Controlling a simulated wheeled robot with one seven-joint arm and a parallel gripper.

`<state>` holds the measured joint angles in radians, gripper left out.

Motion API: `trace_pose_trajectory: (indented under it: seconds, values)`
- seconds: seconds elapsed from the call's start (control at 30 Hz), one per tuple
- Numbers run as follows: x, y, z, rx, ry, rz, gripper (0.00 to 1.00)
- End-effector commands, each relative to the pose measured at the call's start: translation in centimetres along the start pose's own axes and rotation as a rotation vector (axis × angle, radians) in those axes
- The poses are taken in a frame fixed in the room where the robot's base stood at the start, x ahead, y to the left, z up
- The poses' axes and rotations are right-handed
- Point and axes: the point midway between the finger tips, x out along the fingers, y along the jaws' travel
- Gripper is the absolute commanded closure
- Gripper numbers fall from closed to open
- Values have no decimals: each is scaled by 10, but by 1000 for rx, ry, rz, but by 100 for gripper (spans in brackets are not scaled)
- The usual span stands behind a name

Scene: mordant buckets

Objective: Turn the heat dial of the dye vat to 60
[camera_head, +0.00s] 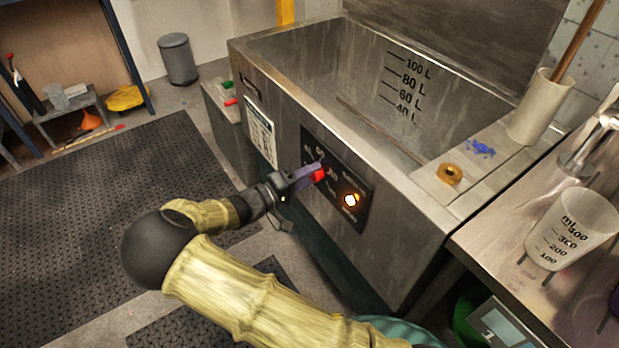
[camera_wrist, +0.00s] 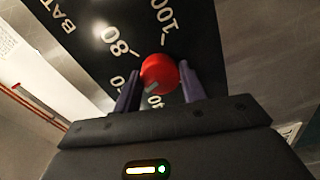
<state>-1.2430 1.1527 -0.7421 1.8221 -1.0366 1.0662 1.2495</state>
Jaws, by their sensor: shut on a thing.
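The dye vat (camera_head: 262,88) is a large steel tank with a black control panel (camera_head: 343,205) on its front. The red heat dial (camera_head: 319,175) sits on that panel. In the wrist view the dial (camera_wrist: 161,70) lies between the two purple fingers of my gripper (camera_wrist: 160,80), which is shut on it. In the head view my gripper (camera_head: 308,174) reaches the panel from the left and partly covers the dial. Marks 80 and 100 are readable around the dial. A pale mark on its lower edge points toward a partly hidden number at the bottom, not clearly readable.
A white notice (camera_head: 260,132) is on the vat front. Dark mats (camera_head: 110,190) cover the floor at left.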

Motion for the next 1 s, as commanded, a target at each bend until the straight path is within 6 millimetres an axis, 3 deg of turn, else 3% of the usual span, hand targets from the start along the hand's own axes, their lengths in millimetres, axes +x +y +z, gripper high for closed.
trace_pose_trajectory:
  seconds: [0.4, 0.97, 1.0]
  values:
    - [-2, -2, -1, 265, 6, -6, 81]
    - [-2, -2, -1, 312, 3, -6, 81]
    - [-2, -2, -1, 311, 3, -6, 57]
